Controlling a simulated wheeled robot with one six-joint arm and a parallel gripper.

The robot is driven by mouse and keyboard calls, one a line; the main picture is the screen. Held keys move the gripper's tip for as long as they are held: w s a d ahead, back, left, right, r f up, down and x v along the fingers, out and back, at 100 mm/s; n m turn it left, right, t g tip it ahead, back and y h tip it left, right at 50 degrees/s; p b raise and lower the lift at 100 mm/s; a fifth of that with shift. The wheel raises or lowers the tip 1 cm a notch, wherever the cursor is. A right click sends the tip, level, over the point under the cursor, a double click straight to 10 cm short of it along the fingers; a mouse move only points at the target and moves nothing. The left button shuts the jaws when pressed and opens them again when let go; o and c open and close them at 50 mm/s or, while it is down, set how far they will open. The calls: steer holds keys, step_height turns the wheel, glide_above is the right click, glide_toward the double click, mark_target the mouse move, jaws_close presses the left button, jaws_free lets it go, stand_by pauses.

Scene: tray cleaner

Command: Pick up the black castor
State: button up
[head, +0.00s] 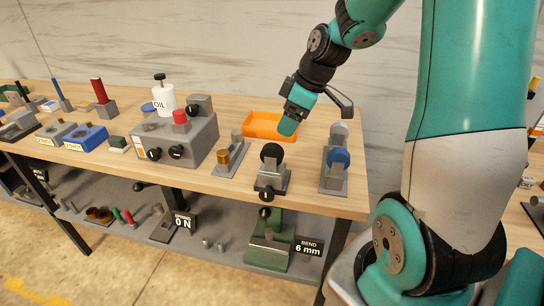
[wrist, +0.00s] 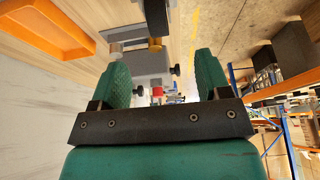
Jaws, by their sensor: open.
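The black castor (head: 271,153) sits upright on a small grey stand (head: 272,178) near the front edge of the bench. In the wrist view a black shape (wrist: 157,20) at the top edge, cut off by the frame, looks like this castor, beyond the fingertips. My gripper (head: 288,128) is above the bench, slightly behind and to the right of the castor, and apart from it. In the wrist view its two green fingers (wrist: 160,68) are wide apart with nothing held between them.
An orange tray (head: 268,126) lies behind the castor. A blue castor (head: 339,157) stands on a grey holder to the right. A brass cylinder (head: 223,157) on a stand and a grey box (head: 196,138) with black knobs are to the left. A shelf runs below.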

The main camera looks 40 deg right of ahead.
mark_target(274, 146)
steer(key=x, duration=0.7)
steer(key=shift+p, duration=0.4)
steer(key=shift+p+x, duration=0.9)
steer(key=shift+x, duration=1.85)
steer(key=shift+w+d, duration=0.1)
steer(key=shift+w, duration=0.05)
steer(key=c, duration=1.2)
steer(key=shift+r, duration=0.15)
